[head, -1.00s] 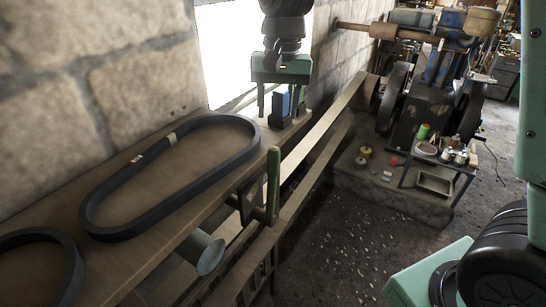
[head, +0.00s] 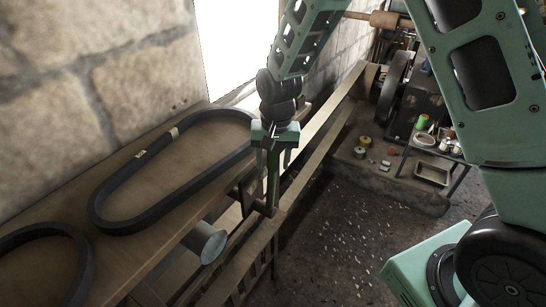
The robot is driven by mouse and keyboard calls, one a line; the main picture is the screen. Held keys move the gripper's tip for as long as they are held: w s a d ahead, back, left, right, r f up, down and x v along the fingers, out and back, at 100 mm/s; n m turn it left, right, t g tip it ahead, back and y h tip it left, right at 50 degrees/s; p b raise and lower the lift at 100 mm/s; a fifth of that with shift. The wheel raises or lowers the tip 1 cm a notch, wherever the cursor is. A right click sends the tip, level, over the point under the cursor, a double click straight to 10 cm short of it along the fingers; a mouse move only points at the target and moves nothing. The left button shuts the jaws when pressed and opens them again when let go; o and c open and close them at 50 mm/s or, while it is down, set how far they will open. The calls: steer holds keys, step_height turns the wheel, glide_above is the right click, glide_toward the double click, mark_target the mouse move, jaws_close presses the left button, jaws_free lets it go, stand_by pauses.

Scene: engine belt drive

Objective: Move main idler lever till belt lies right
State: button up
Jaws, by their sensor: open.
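The green upright lever handle (head: 272,185) stands at the bench's right edge, on a dark bracket. My gripper (head: 273,160) is open and points down over the handle's top. Its fingers appear to lie either side of the handle; whether they touch it I cannot tell. The long flat belt (head: 322,137) runs in two strips from the engine at the back towards the front, past the lever. A grey-green flared pulley or cone (head: 206,243) sits below the bench edge.
Black loop belts (head: 165,208) lie on the wooden bench (head: 150,245) at left. The engine (head: 415,105) stands at the back right, beside a small table (head: 428,152) of cans. Open floor (head: 335,235) lies right of the belt.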

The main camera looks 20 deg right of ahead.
jaws_close()
steer(key=shift+s+a+t+h+b, duration=0.2)
steer(key=shift+s+a+t+h, duration=0.15)
steer(key=shift+s+a+h, duration=0.35)
steer(key=shift+s+a+t+h+b, duration=0.2)
steer(key=shift+s+a+t+h, duration=0.25)
steer(key=shift+a, duration=0.5)
steer(key=shift+y, duration=0.25)
jaws_free()
steer(key=shift+r, duration=0.1)
step_height(320, 180, up, 17)
steer(key=s+a+b, duration=0.2)
steer(key=b, duration=0.1)
steer(key=shift+s, duration=0.3)
